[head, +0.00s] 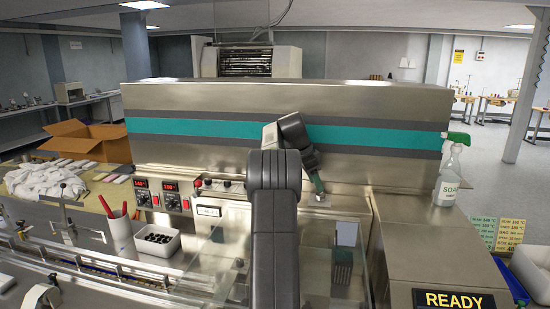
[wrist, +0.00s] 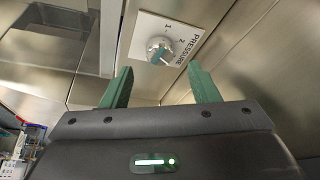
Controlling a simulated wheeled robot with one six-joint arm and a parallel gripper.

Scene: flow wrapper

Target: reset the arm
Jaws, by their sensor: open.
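My arm (head: 276,215) rises through the middle of the head view, in front of the steel machine, and bends over at its top. My gripper (wrist: 160,78) is open in the wrist view, its two green fingers apart with nothing between them. A round metal knob (wrist: 162,50) on a white plate marked PRESSURE (wrist: 180,40) lies beyond the fingertips, apart from them. The gripper's green end (head: 318,183) also shows in the head view, small and close to the machine's front. The knob cannot be made out there.
The wrapper's steel housing (head: 400,110) with a teal stripe spans the back. A spray bottle (head: 449,175) stands on the right cabinet, above a READY display (head: 453,300). A cardboard box (head: 75,138) is farther left.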

